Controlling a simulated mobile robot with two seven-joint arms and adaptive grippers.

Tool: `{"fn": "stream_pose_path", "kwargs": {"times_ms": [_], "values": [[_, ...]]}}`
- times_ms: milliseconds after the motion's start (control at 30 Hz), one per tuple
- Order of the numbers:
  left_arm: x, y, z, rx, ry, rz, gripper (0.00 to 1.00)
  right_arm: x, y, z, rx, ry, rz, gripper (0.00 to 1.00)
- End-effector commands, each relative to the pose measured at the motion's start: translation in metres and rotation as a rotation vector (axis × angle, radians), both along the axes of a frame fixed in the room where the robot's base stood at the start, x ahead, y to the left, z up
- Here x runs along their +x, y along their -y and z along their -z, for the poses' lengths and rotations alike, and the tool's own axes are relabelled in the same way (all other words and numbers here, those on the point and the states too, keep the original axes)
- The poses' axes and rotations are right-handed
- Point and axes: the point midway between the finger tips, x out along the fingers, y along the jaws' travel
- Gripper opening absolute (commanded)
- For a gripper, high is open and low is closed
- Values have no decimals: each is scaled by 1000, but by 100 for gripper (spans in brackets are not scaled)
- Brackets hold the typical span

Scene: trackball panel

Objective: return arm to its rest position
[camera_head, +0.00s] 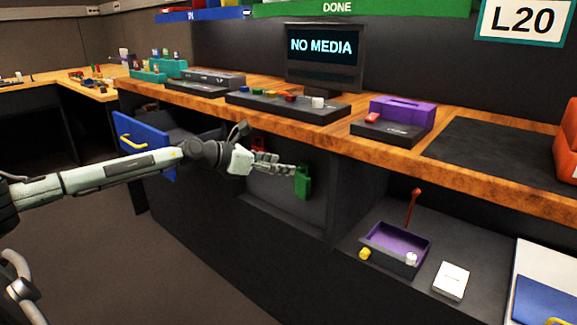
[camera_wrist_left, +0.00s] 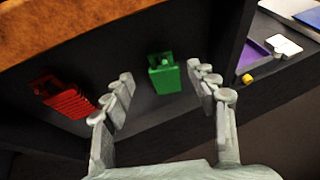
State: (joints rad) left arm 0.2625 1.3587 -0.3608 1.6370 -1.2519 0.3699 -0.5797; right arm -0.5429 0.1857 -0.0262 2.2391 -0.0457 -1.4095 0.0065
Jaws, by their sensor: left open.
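My left arm (camera_head: 105,172) reaches in from the left in the head view. My left gripper (camera_head: 283,166) is in front of the recess under the wooden desk. In the left wrist view the gripper (camera_wrist_left: 167,88) is open, with nothing between its fingers. A green object (camera_wrist_left: 163,73) lies beyond and between the fingertips; in the head view the green object (camera_head: 303,182) shows just right of the fingers. A red ribbed object (camera_wrist_left: 62,98) is to its left in the wrist view. My right gripper is not clearly in view.
The wooden desk edge (camera_head: 350,147) runs above the gripper. An open blue drawer (camera_head: 143,137) is near the forearm. A purple tray (camera_head: 395,249) and a white box (camera_head: 451,281) sit on the lower shelf at right. The floor at lower left is clear.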

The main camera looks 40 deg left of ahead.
Motion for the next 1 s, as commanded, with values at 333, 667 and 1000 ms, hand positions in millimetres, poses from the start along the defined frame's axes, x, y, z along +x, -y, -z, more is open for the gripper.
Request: {"fn": "stream_pose_path", "kwargs": {"times_ms": [333, 667, 1000], "values": [[-12, -3, -6, 2, 0, 2, 58, 0, 0, 0, 0, 0, 0, 40], [-5, 43, 19, -387, 46, -111, 58, 1, 0, 4, 3, -2, 0, 40], [-86, 62, 180, -1646, -20, -1039, 58, 4, -1, 28, 15, -15, -2, 40]]}}
